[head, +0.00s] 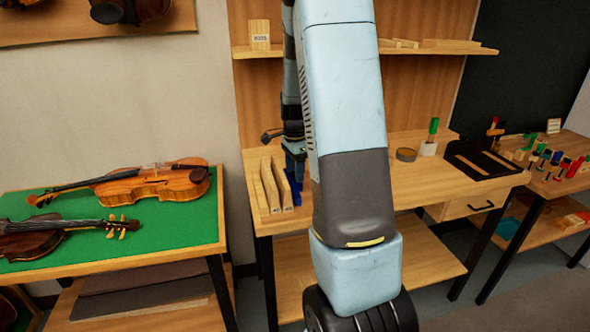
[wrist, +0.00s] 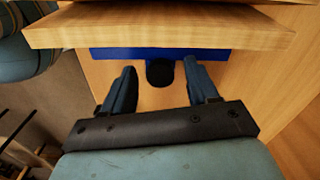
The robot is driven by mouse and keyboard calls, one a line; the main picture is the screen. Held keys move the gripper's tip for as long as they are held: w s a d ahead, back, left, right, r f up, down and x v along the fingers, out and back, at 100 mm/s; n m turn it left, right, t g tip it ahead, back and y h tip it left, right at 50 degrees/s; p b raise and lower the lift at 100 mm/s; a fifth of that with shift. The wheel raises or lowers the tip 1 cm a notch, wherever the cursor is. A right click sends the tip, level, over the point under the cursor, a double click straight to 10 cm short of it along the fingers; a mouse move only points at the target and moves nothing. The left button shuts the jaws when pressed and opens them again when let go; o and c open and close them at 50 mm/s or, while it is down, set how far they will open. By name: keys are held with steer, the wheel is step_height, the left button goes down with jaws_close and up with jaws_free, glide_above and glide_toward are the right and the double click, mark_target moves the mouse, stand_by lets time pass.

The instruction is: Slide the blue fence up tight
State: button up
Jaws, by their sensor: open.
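The blue fence (wrist: 112,54) shows in the wrist view as a dark blue strip along a wooden piece (wrist: 160,26). A round black knob (wrist: 160,75) stands out from its middle. My gripper (wrist: 159,66) is open, with one finger on each side of the knob and a visible gap to each. My gripper (head: 293,152) is above there, partly hidden by my arm. I cannot tell whether the fence touches the wooden piece.
The workbench (head: 423,182) has a round tin (head: 406,154) and a dark tray (head: 480,160) to the right. A green-topped table (head: 120,232) with violins (head: 150,186) stands at the left. A wooden shelf (head: 440,51) crosses above the bench.

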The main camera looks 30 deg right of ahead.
steer(key=shift+c, duration=0.3)
jaws_close()
stand_by(0.3)
steer(key=shift+w+a, duration=0.2)
steer(key=shift+a, duration=0.35)
steer(key=shift+o, duration=0.3)
jaws_free()
steer(key=shift+r, duration=0.1)
